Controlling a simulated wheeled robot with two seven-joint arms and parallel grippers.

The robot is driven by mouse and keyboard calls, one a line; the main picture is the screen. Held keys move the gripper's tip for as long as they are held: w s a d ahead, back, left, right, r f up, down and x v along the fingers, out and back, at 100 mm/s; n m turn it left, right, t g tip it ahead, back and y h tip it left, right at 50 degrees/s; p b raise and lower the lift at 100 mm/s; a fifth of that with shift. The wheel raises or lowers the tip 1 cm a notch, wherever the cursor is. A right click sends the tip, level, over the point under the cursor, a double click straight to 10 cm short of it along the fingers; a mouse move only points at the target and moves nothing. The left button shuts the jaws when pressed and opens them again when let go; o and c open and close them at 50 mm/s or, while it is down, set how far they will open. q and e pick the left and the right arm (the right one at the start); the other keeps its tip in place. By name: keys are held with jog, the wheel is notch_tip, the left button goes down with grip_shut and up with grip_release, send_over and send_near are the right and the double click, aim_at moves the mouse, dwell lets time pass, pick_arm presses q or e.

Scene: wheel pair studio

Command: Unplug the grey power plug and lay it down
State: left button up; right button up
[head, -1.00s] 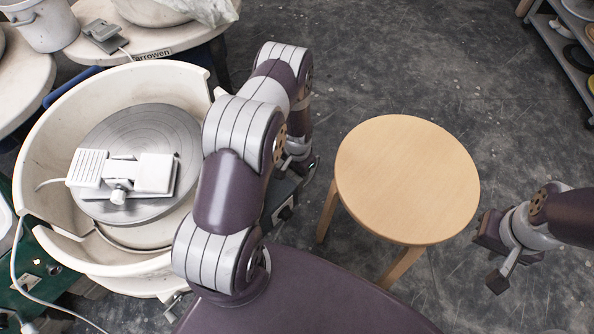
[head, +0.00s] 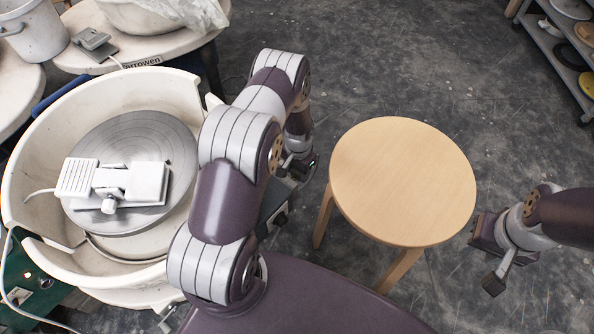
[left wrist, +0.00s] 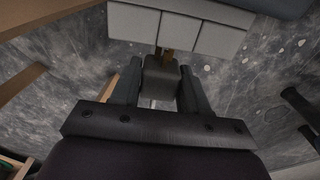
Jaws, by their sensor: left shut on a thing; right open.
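In the left wrist view my left gripper (left wrist: 160,88) is shut on the dark grey power plug (left wrist: 160,75). Brass-coloured pins show between the plug and a light grey block with several sections (left wrist: 180,30). I cannot tell whether the pin tips are still inside the block. In the head view the left arm hides the plug, and the left gripper is mostly covered. My right gripper (head: 488,256) is open and empty, right of the round wooden stool (head: 403,180).
The stool top is bare. A pottery wheel with a cream basin (head: 30,160) stands at the left, with a white pedal (head: 145,183) on its disc. A second wheel table (head: 150,50) is behind it. A shelf rack (head: 560,55) stands at the far right. Open floor lies behind the stool.

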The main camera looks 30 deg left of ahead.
pick_arm(q)
jog(key=shift+w, duration=0.1)
pick_arm(e)
jog(key=shift+f, duration=0.1)
pick_arm(q)
jog(key=shift+w+d+b, duration=0.15)
jog(key=shift+w+b, duration=0.3)
jog(key=shift+w, duration=0.25)
pick_arm(e)
jog(key=shift+f, duration=0.3)
